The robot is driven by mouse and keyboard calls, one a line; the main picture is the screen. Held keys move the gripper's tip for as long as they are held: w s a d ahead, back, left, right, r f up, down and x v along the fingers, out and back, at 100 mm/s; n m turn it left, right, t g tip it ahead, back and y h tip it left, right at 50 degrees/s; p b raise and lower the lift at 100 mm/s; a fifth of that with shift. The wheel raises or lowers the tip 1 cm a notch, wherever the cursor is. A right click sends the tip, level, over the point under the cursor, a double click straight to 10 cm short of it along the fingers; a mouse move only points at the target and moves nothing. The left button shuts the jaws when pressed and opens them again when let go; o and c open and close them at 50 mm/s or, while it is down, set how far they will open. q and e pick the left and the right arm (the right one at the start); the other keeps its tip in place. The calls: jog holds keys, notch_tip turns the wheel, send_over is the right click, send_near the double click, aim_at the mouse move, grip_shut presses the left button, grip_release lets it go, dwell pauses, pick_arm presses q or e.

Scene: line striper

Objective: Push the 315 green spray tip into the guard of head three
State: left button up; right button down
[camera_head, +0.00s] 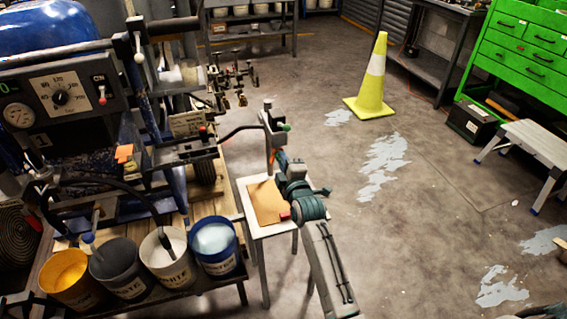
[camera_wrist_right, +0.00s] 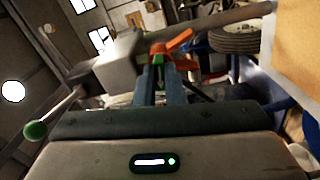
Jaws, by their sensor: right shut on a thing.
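My right gripper (camera_head: 280,160) is in front of a grey upright fixture (camera_head: 272,127), above a small table. In the right wrist view its blue-grey fingers (camera_wrist_right: 161,75) are shut on a small green piece, which looks like the green spray tip (camera_wrist_right: 159,60). An orange, wing-shaped part (camera_wrist_right: 174,44) shows right at the fingertips; I cannot tell whether it is a guard or whether the tip sits in it. Several spray heads (camera_head: 238,88) with brass parts hang on the striper's side. Which one is head three cannot be read. My left gripper is not in view.
A green-knobbed lever (camera_wrist_right: 36,129) and a grey block (camera_wrist_right: 118,66) stand close to the right gripper. The small table (camera_head: 250,212) holds a brown board (camera_head: 268,202). Paint buckets (camera_head: 214,243) stand at lower left. Open floor lies right, around a yellow cone (camera_head: 372,85).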

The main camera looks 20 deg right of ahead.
jog(key=shift+n, duration=1.4)
jog(key=n+b, duration=0.1)
jog(key=n, duration=0.8)
jog(key=shift+r, duration=0.1)
jog(key=n, duration=0.4)
jog(key=shift+w+n, duration=0.1)
jog(key=shift+n, duration=0.3)
jog(key=c, duration=0.9)
grip_release()
